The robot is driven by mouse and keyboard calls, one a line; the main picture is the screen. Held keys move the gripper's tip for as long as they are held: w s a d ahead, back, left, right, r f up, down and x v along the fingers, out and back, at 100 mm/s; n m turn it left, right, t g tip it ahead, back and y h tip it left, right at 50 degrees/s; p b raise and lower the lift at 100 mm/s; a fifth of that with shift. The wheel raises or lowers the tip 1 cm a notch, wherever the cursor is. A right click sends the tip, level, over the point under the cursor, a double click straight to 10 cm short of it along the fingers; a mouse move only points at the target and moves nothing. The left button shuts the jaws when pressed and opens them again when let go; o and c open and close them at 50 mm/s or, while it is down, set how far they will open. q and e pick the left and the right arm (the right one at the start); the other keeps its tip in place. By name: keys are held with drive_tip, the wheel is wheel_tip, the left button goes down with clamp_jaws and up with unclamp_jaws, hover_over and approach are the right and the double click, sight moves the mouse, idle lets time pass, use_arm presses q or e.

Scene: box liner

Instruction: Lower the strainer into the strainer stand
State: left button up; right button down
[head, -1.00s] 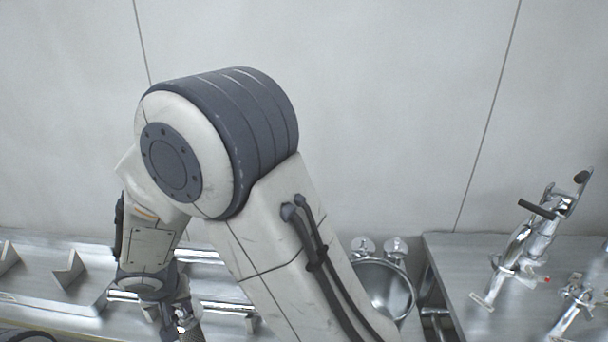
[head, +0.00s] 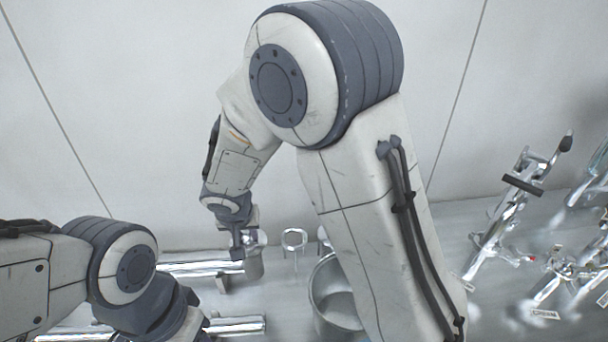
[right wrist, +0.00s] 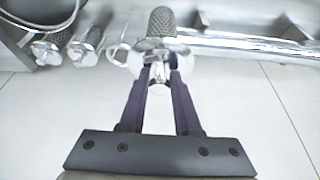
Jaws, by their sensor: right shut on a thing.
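My right gripper (head: 248,240) is shut on the chrome handle of a strainer (head: 254,265). In the right wrist view the strainer (right wrist: 162,22) shows a grey mesh cylinder with a shiny collar, beyond my fingertips (right wrist: 159,78). In the head view it hangs below the gripper, at the end of a chrome rail. Chrome rings (head: 293,240) stand just right of it. Two similar mesh cylinders (right wrist: 48,47) (right wrist: 88,40) lie left of it in the wrist view. I cannot tell which part is the strainer stand. My left arm is at lower left, its fingers out of frame.
A round metal pot (head: 335,295) stands right of the rings, partly behind my right arm. A chrome rail (head: 200,268) runs left of the strainer. Chrome taps or fittings (head: 510,195) stand at right. A plain wall (head: 170,120) is behind.

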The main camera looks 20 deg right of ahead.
drive_tip(key=w+d+r+m+h+p, duration=0.1)
drive_tip(key=w+d+r+m+p, duration=0.25)
drive_tip(key=w+d+p, duration=0.7)
drive_tip(key=shift+m+g, duration=0.25)
drive_tip(key=shift+g, duration=0.05)
drive_tip(key=d+f+b, duration=0.1)
drive_tip(key=f+b, duration=0.5)
drive_tip(key=b, duration=0.1)
drive_tip(key=d+f+b, duration=0.2)
drive_tip(key=f+b, duration=0.5)
drive_tip(key=b, duration=0.1)
drive_tip(key=d+f+b, duration=0.1)
drive_tip(key=f+b, duration=0.5)
drive_tip(key=b, duration=0.1)
drive_tip(key=shift+d+f, duration=0.25)
drive_tip(key=shift+d, duration=0.05)
drive_tip(key=shift+f+b, duration=0.3)
drive_tip(key=shift+b, duration=0.3)
idle(0.4)
drive_tip(key=c, duration=0.5)
unclamp_jaws()
drive_tip(key=shift+c, duration=0.2)
drive_tip(key=shift+f, duration=0.1)
